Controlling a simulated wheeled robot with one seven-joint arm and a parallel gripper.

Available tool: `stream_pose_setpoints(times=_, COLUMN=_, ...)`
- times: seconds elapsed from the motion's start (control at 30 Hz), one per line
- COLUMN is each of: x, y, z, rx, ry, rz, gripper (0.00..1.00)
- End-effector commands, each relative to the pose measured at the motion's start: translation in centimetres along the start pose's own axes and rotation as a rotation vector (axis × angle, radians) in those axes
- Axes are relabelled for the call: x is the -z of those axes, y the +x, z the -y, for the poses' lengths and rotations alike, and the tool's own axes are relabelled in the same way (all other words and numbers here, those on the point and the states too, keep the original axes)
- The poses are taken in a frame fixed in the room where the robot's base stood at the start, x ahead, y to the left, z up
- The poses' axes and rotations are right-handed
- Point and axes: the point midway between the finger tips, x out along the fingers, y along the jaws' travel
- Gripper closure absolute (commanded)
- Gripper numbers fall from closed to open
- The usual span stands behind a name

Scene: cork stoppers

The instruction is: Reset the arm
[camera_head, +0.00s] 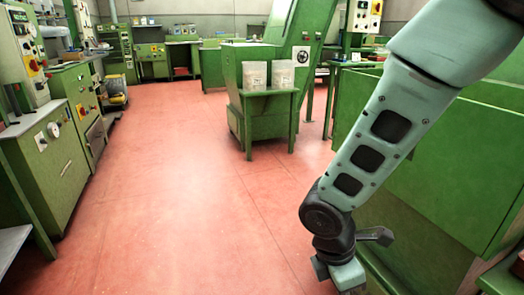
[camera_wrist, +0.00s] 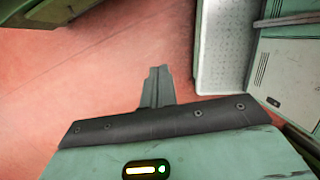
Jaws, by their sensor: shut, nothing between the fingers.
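My gripper (camera_wrist: 158,82) shows in the wrist view at the middle, its grey fingers together with nothing between them. Below the fingers lie a dark band and my green housing with a small lit indicator. In the head view my arm comes in from the upper right and hangs down to the lower middle right. The arm's end is close to the bottom edge there, and the fingers are not seen in that view. The red floor (camera_wrist: 95,75) lies beyond the fingers in the wrist view.
A large green bin (camera_head: 440,150) stands close beside my arm on the right. Green machines (camera_head: 45,165) line the left. The red floor between is clear.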

Motion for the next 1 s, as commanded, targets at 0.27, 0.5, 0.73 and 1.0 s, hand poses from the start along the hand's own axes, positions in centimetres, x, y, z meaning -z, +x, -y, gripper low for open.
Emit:
stream_pose_setpoints(times=0.27, x=0.5, y=-8.1, z=6.8, rx=0.020, ry=0.602, rz=-0.199, gripper=1.00)
stream_pose_setpoints(times=0.5, x=0.5, y=-11.1, z=11.0, rx=0.059, ry=0.940, rz=-0.291, gripper=1.00)
stream_pose_setpoints(times=0.73, x=-0.1, y=-14.5, z=13.2, rx=0.085, ry=1.094, rz=-0.326, gripper=1.00)
stream_pose_setpoints(times=1.0, x=-1.6, y=-20.1, z=13.6, rx=0.084, ry=1.090, rz=-0.326, gripper=1.00)
